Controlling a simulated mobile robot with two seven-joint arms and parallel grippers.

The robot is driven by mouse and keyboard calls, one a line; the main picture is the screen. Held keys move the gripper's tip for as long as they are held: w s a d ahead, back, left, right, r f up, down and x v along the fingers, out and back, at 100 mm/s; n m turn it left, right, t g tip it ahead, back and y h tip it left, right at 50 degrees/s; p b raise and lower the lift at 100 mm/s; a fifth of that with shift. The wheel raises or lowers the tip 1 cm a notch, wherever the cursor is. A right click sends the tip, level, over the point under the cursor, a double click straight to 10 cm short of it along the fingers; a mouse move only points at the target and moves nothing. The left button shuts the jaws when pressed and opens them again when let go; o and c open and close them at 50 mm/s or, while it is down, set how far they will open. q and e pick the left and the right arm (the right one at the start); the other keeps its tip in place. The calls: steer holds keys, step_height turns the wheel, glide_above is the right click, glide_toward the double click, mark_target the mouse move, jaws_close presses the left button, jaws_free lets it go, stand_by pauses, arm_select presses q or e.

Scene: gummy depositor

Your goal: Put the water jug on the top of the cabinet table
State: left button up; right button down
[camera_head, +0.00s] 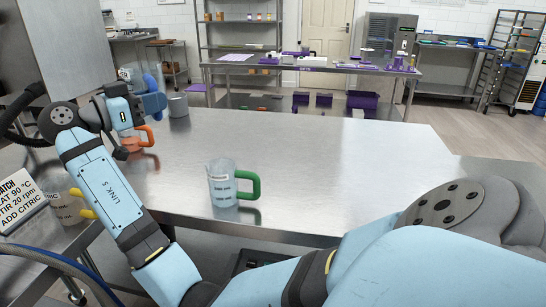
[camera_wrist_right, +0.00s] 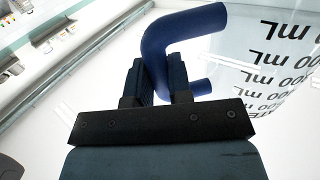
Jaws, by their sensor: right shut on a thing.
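The water jug is a clear vessel with a blue handle (camera_head: 155,104), held above the left part of the steel table (camera_head: 330,160) in the head view. My right gripper (camera_head: 139,107) is shut on this blue handle. In the right wrist view the fingers of the gripper (camera_wrist_right: 163,82) close around the blue handle (camera_wrist_right: 188,24), and the clear jug wall (camera_wrist_right: 270,75) with mL markings is at the right. The jug's body is faint and partly hidden by my arm in the head view. I cannot tell which surface is the cabinet table. My left gripper is not in view.
A green-handled jug (camera_head: 222,186) stands near the table's front edge. An orange-handled jug (camera_head: 133,142) and a grey cup (camera_head: 178,105) stand at the left. A yellow-handled jug (camera_head: 66,208) and a sign (camera_head: 20,199) are on the lower left surface. The table's middle and right are clear.

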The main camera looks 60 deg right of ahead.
steer(key=shift+a+f, duration=0.1)
steer(key=shift+f, duration=0.1)
step_height(320, 180, down, 19)
steer(key=b, duration=0.3)
steer(key=shift+f, duration=0.35)
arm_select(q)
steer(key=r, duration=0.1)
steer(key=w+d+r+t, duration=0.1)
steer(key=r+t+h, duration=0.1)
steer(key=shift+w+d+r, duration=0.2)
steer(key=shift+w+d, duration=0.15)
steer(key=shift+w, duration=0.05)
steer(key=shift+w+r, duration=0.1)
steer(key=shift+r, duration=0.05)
arm_select(e)
steer(key=c, duration=1)
jaws_free()
steer(key=shift+c, duration=0.2)
